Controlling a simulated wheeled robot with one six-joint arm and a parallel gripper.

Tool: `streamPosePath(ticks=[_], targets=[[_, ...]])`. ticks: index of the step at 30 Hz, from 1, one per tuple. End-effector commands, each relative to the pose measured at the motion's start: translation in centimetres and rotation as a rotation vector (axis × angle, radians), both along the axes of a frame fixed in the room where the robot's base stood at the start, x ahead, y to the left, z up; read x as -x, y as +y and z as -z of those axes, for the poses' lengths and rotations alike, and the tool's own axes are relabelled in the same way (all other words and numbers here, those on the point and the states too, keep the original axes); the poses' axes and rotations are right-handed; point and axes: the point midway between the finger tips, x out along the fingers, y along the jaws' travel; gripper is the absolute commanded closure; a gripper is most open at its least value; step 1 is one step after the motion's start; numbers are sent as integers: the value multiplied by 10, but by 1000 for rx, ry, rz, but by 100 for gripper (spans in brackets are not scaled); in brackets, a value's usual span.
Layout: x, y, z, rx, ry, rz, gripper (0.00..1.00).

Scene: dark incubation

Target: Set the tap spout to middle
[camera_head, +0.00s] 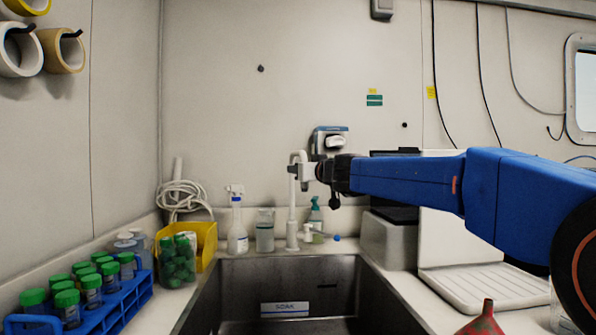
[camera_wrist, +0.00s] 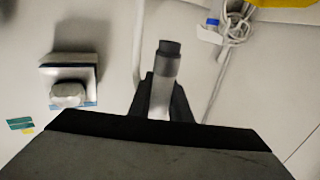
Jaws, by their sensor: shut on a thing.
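The white tap (camera_head: 292,212) stands upright behind the sink, with its base on the back ledge. Its spout (camera_head: 298,156) is at the top, partly hidden by my gripper in the head view. My gripper (camera_head: 301,172) reaches in from the right and is shut on the spout. In the wrist view, the spout's grey, dark-tipped end (camera_wrist: 166,65) shows between the fingers of my gripper (camera_wrist: 162,100). The exact direction of the spout is hard to tell in the head view.
The steel sink (camera_head: 285,272) lies below the tap. A spray bottle (camera_head: 237,228) and a clear bottle (camera_head: 264,232) stand left of the tap. A green-topped bottle (camera_head: 315,215) is close on its right. A wall dispenser (camera_head: 328,140) hangs behind my gripper.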

Motion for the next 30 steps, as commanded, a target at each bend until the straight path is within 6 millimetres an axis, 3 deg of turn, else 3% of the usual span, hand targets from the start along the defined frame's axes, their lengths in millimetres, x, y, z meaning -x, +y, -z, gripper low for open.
streamPosePath(ticks=[6,7,9,20,30], targets=[[0,-1,-2,0,-2,2,100],[0,-1,-2,0,-3,1,76],[0,-1,-2,0,-2,1,64],[3,-2,-1,0,-1,1,64],[47,-21,-2,0,-3,1,64]])
